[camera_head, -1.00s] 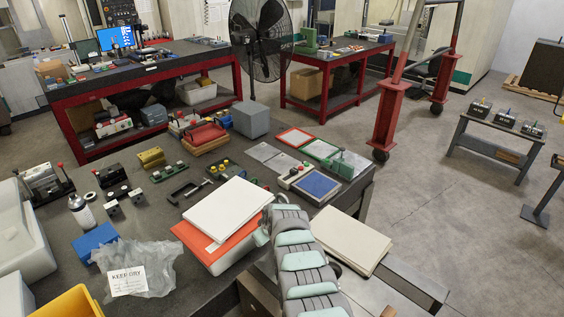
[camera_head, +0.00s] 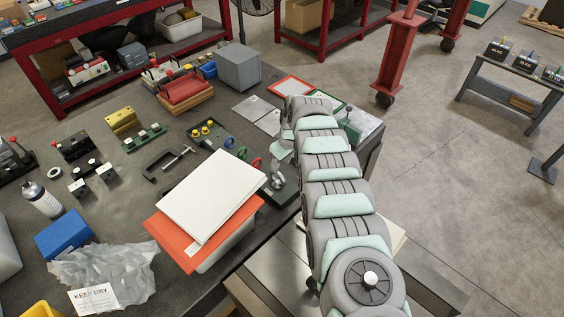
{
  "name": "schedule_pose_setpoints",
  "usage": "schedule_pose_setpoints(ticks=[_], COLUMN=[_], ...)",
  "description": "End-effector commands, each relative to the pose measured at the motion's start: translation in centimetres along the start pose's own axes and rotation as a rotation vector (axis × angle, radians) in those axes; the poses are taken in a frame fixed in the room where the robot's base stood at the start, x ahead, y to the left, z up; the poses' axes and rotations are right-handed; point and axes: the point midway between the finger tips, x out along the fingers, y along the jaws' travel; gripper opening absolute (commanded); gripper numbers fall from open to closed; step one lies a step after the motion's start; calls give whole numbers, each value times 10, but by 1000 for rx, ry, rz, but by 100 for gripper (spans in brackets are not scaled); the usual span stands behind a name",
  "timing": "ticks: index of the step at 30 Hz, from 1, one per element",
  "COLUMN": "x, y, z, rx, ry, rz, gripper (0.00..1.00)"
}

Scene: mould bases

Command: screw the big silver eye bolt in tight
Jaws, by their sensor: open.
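The big silver eye bolt (camera_head: 278,181) shows as a shiny ring at the right end of a row with smaller blue (camera_head: 228,142), green (camera_head: 242,154) and red (camera_head: 257,163) eye bolts. It stands over a dark green plate (camera_head: 289,194), partly hidden by the white board. I cannot tell how deep its thread sits. My gripper (camera_head: 281,156) hangs at the end of my arm, just above the silver eye bolt. It is open, with nothing seen between its fingers. The fingertips are small and partly hidden, so I cannot tell whether they touch the ring.
A white board (camera_head: 212,193) lies on an orange-rimmed bin (camera_head: 168,238) just left of the eye bolt. A black clamp (camera_head: 165,164) and a plate with yellow knobs (camera_head: 208,133) lie further left. A grey box (camera_head: 238,68) stands behind.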

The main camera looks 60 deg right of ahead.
Motion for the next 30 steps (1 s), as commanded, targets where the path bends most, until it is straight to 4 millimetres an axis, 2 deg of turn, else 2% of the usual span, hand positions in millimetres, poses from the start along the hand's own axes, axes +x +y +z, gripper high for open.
schedule_pose_setpoints(ticks=[1,3,24,30], x=[10,14,55,61], y=[0,1,0,1], z=[1,1,0,-1], rx=[0,-1,-1,-1], ry=[1,3,2,4], rz=[1,3,2,4], gripper=[44,44,44,44])
